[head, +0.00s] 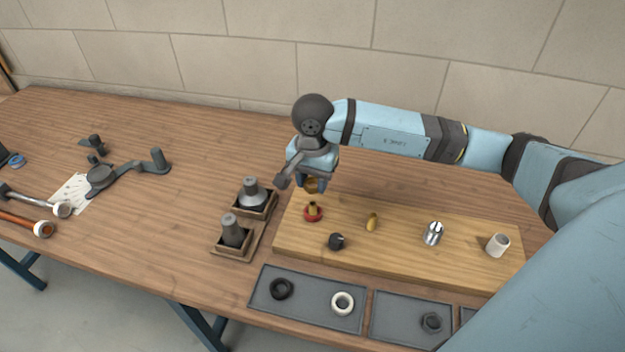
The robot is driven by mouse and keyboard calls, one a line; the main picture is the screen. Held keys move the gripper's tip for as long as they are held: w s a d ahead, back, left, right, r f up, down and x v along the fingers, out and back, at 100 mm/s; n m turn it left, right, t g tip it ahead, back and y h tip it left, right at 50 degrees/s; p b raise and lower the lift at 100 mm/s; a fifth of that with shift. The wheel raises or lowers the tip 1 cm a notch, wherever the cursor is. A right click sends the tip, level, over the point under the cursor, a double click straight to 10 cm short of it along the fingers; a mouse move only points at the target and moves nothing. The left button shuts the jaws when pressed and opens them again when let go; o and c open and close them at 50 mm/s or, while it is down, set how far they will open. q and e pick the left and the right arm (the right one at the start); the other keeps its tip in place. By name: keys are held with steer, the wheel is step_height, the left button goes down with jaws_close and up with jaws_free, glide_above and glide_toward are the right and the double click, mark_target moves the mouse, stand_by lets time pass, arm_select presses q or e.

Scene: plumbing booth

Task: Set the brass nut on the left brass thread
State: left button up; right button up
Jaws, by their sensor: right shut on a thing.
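A wooden board (400,256) lies on the workbench and bears a row of fittings. At its left end a short brass thread (312,208) stands upright in a red collar. My right gripper (313,184) points down just above this thread. It is shut on the brass nut (312,188), a small brown-gold ring partly hidden by the fingers. The nut appears close over the thread's top; whether they touch I cannot tell. A second brass piece (372,222) stands farther right on the board. My left gripper is out of view.
A black knob (336,241), a chrome fitting (433,233) and a white cylinder (498,245) stand on the board. Grey trays (312,306) with rings and a dark nut (432,322) lie in front. Two dark fittings in wooden holders (234,250) stand left; tools lie far left.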

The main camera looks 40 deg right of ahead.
mark_target(313, 203)
steer(key=shift+f+b, duration=0.65)
steer(key=shift+f, duration=1.3)
steer(key=shift+f+b, duration=1.25)
steer(key=shift+f, duration=0.1)
